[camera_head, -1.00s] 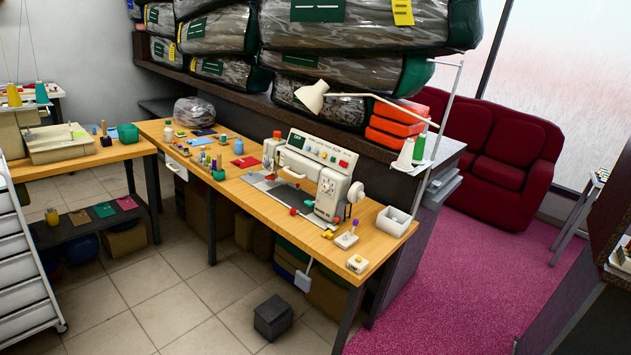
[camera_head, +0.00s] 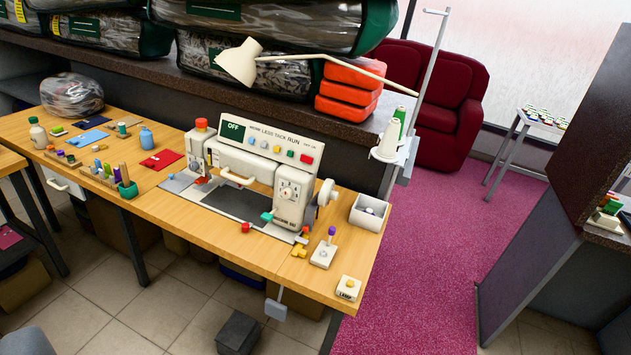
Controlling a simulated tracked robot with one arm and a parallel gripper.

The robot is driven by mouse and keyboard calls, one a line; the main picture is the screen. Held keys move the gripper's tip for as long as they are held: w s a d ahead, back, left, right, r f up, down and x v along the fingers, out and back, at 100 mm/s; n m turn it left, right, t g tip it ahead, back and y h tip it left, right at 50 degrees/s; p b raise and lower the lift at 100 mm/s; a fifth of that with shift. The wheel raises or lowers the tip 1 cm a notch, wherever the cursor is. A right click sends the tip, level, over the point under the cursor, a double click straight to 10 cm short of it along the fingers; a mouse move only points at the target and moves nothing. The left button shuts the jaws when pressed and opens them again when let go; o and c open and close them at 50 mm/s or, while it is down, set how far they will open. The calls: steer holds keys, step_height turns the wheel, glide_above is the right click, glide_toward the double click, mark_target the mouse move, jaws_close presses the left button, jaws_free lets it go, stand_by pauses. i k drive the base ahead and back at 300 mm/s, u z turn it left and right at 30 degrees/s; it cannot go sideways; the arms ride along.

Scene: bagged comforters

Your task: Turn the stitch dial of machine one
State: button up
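A cream sewing machine (camera_head: 250,172) stands on a long wooden table (camera_head: 160,215) in the middle of the view. Its top panel has a dark display reading OFF (camera_head: 233,130) and a row of small coloured buttons. A round dial (camera_head: 288,193) sits on the front of its right-hand column, above lettering too small to read surely. A handwheel (camera_head: 326,193) projects from its right side. My gripper does not show in this view.
A white box (camera_head: 369,212), a purple-topped lever (camera_head: 325,248) and a lamp switch block (camera_head: 347,288) stand right of the machine. A cream lamp (camera_head: 240,62) and thread stand (camera_head: 405,130) rise behind. Pink carpet (camera_head: 440,260) is clear at right.

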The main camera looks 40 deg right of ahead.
mark_target(287, 193)
steer(key=z, duration=0.55)
steer(key=i, duration=1)
steer(key=z, duration=1.05)
steer(key=i, duration=0.4)
steer(key=z, duration=0.2)
steer(key=k, duration=0.9)
steer(key=z, duration=0.15)
steer(key=i, duration=0.9)
steer(key=u, duration=0.05)
